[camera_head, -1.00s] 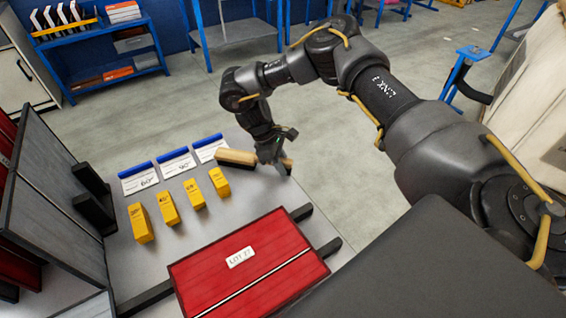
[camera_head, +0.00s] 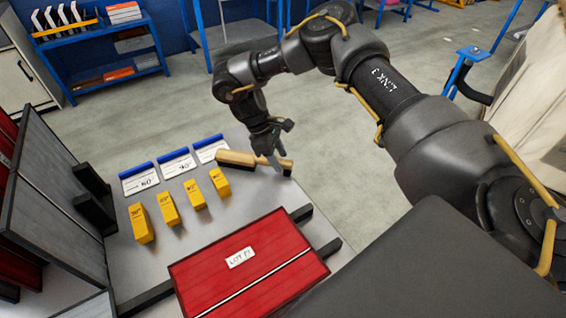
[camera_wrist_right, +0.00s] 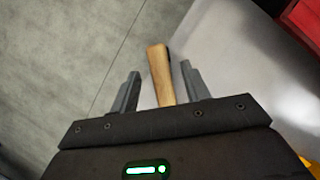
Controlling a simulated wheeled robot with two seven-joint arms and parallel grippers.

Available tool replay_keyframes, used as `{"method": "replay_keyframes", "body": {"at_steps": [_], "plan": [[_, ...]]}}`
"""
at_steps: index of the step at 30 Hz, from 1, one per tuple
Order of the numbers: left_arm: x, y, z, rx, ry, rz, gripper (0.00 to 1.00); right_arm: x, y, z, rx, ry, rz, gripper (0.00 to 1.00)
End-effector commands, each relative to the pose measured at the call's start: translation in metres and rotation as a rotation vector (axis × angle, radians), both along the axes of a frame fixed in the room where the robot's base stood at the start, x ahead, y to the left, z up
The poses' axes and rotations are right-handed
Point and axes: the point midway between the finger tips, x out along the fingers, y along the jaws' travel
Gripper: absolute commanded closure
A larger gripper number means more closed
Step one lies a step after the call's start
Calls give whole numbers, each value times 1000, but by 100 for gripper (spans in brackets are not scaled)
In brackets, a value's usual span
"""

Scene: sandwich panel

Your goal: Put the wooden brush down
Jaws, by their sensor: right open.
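The wooden brush (camera_head: 236,158) lies on the grey table top near its far edge, right of the white cards. It has a light wooden handle and dark bristles. My right gripper (camera_head: 270,152) is just above the brush, pointing down at its middle. In the right wrist view the wooden handle (camera_wrist_right: 160,75) shows between the two fingers of my open right gripper (camera_wrist_right: 158,85), with a gap on either side. The part nearest the palm is hidden. My left gripper is not in view.
Several yellow blocks (camera_head: 168,208) stand left of the brush, in front of white cards with blue tops (camera_head: 175,163). A red panel (camera_head: 245,260) lies on dark rails at the front. A grey upright panel (camera_head: 50,190) stands at the left. The floor lies beyond the table's edge.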

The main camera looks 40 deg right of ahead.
Motion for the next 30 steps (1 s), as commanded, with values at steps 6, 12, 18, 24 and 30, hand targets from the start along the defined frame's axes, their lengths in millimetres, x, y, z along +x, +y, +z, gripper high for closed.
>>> {"method": "replay_keyframes", "body": {"at_steps": [6,12,18,24,30], "plan": [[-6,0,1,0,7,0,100,15,13,45,-1,-4,2,53],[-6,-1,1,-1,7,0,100,23,21,72,0,-2,2,53],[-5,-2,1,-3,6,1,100,26,23,82,0,0,0,53],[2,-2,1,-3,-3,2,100,26,23,82,1,1,1,53],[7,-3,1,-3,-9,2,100,26,23,82,1,1,1,53]]}}
